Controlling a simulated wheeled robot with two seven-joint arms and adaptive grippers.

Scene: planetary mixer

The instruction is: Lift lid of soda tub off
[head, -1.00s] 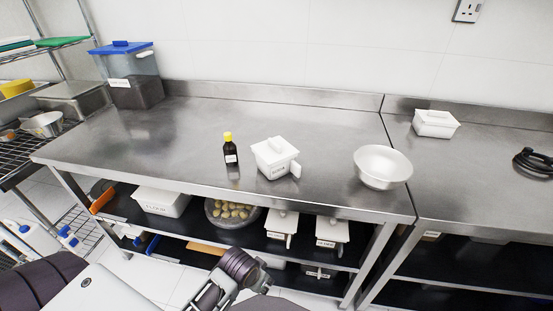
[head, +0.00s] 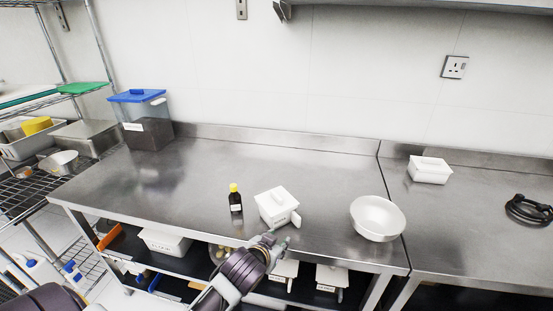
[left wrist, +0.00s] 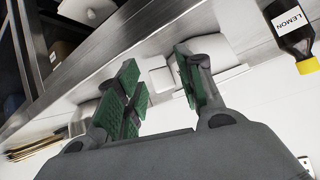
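The white soda tub (head: 279,212) stands upright on the steel worktop, with its white lid (head: 277,198) on. A small label is on its front, too small to read surely. My left gripper (head: 273,239) is just in front of the tub, near the worktop's front edge, apart from it. My right gripper is not in view.
A dark bottle with a yellow cap (head: 235,198) stands left of the tub; its label reads LEMON in the left wrist view (left wrist: 289,30). A white bowl (head: 378,218) stands to the right. The worktop (head: 210,165) behind is clear. More tubs sit on the shelf below.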

